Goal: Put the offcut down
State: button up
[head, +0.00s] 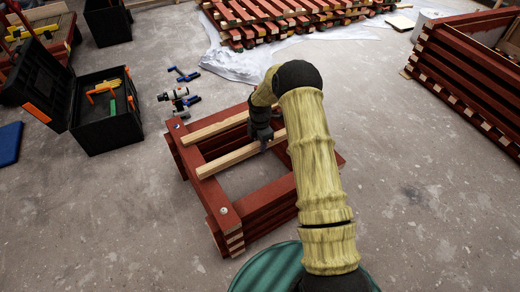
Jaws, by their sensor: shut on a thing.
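A pale wooden offcut (228,160) lies level across the top of a red batten frame (280,198) in the middle of the head view. Its left end meets the frame's left rail, and its right end is partly hidden by my arm. My gripper (263,146) points down at the offcut's right part and is shut on it. I cannot tell whether the offcut's right end touches the frame. A second pale batten (215,128) runs roughly parallel behind it, with its right end behind my gripper.
An open black toolbox (105,125) and loose clamps with a drill (180,97) are left of the frame. A red pallet stack (285,22) on plastic sheeting is behind. A large red crate (470,85) stands at right. Grey floor between is mostly clear.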

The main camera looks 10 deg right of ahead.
jog(key=shift+f+b, duration=0.4)
jog(key=shift+f, duration=1.2)
jog(key=shift+f, duration=0.15)
jog(key=o, duration=1.1)
jog(key=shift+o, duration=0.2)
notch_tip(320, 180, up, 12)
jog(key=p, duration=0.5)
jog(key=shift+r, duration=0.2)
